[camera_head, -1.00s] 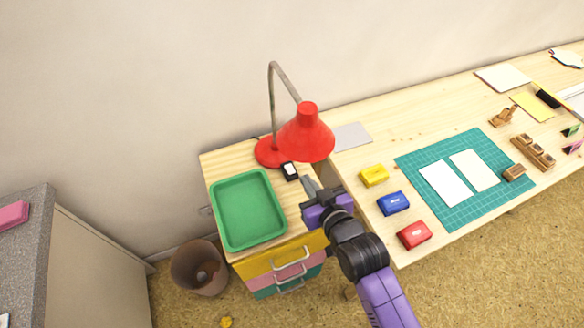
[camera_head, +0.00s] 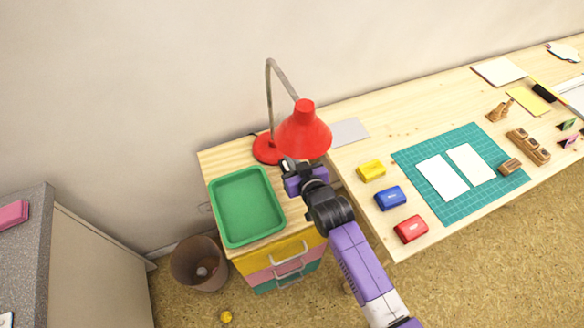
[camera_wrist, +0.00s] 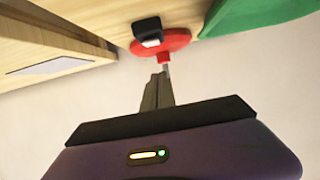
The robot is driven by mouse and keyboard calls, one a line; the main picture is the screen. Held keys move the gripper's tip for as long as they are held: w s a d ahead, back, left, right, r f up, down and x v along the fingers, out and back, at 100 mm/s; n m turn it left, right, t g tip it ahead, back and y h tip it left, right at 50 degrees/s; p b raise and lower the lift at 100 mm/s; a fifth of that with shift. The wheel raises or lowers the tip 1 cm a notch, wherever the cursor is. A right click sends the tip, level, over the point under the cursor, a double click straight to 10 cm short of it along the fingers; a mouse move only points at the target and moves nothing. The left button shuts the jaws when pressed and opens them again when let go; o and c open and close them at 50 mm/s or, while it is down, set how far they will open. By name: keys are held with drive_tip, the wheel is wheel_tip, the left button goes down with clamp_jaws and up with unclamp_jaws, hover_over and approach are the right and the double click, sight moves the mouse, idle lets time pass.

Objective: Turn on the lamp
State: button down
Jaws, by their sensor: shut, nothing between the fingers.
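The red desk lamp (camera_head: 304,130) stands on the drawer cabinet, with a grey curved neck and a downturned shade. No glow shows around the shade. Its round red base (camera_head: 265,149) also appears in the wrist view (camera_wrist: 176,46). A small black switch box with a white top (camera_wrist: 148,32) lies beside the base; in the head view my gripper crowds it and it is hard to make out. My gripper (camera_head: 287,168) is at the switch, under the shade's front edge. In the wrist view its fingers (camera_wrist: 158,78) are shut and empty, pointing toward the switch and base. Contact cannot be told.
A green tray (camera_head: 222,226) lies just left of my gripper on the cabinet top. Yellow (camera_head: 371,170), blue (camera_head: 390,198) and red (camera_head: 411,229) inkpads stand on the desk at right, near a teal cutting mat (camera_head: 460,214). A waste bin (camera_head: 198,270) stands on the floor.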

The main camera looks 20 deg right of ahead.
drive_tip(key=shift+s+f, duration=0.2)
drive_tip(key=shift+f, duration=0.75)
drive_tip(key=shift+s+f, duration=0.2)
drive_tip(key=shift+f, duration=0.7)
drive_tip(key=shift+s+f+b, duration=0.1)
drive_tip(key=shift+f+b, duration=0.25)
drive_tip(key=shift+f, duration=0.1)
drive_tip(key=shift+r, duration=0.25)
drive_tip(key=shift+r+p, duration=0.7)
drive_tip(key=shift+p, duration=0.15)
drive_tip(key=shift+r, duration=0.15)
